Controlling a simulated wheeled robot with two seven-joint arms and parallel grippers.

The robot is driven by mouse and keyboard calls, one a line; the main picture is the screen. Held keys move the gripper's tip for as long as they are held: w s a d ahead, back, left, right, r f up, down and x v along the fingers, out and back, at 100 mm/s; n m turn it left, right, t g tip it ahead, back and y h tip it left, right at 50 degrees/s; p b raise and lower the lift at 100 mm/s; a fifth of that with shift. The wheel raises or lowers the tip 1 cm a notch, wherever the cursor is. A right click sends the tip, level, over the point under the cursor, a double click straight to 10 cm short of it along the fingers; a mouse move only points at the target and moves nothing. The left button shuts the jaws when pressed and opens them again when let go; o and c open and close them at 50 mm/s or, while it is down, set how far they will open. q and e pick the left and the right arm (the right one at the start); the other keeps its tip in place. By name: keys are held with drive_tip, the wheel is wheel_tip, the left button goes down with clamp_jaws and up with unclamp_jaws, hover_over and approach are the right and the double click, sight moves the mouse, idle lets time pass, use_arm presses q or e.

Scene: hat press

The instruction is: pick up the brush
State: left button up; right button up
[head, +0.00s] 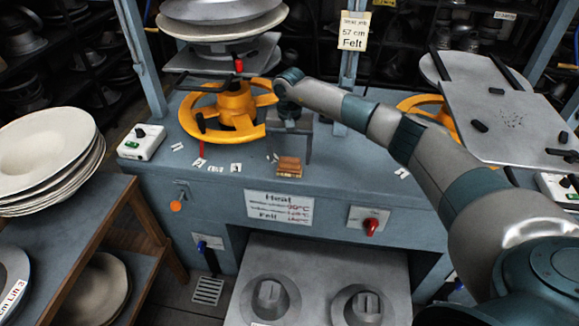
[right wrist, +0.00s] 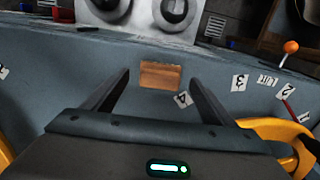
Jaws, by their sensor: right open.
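The brush (head: 289,167) is a small brown wooden block on the front part of the blue-grey press bench (head: 340,160). My right gripper (head: 291,157) points down just above and behind it, with its two fingers apart and nothing between them. In the right wrist view the brush (right wrist: 160,75) shows in the gap between the fingertips, a little beyond them, with clear space on both sides. I cannot tell the exact height of the fingertips over the bench. My left gripper is not in view.
A yellow handwheel (head: 190,124) stands left of my right gripper, with numbered tags (head: 236,168) on the bench nearby. A white switch box (head: 141,142) sits at the bench's left end. Stacked pale hat bodies (head: 45,150) rest on a side table. A second press stands at right.

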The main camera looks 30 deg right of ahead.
sight(289, 159)
drive_tip(key=shift+w+f+p, duration=0.1)
drive_tip(key=shift+f+p, duration=0.65)
drive_tip(key=shift+p, duration=0.1)
wheel_tip(289, 159, down, 3)
drive_tip(key=shift+w+d+p, duration=0.15)
drive_tip(key=shift+p, duration=0.55)
drive_tip(key=shift+f, duration=0.4)
drive_tip(key=c, duration=1.1)
drive_tip(key=shift+r, duration=0.1)
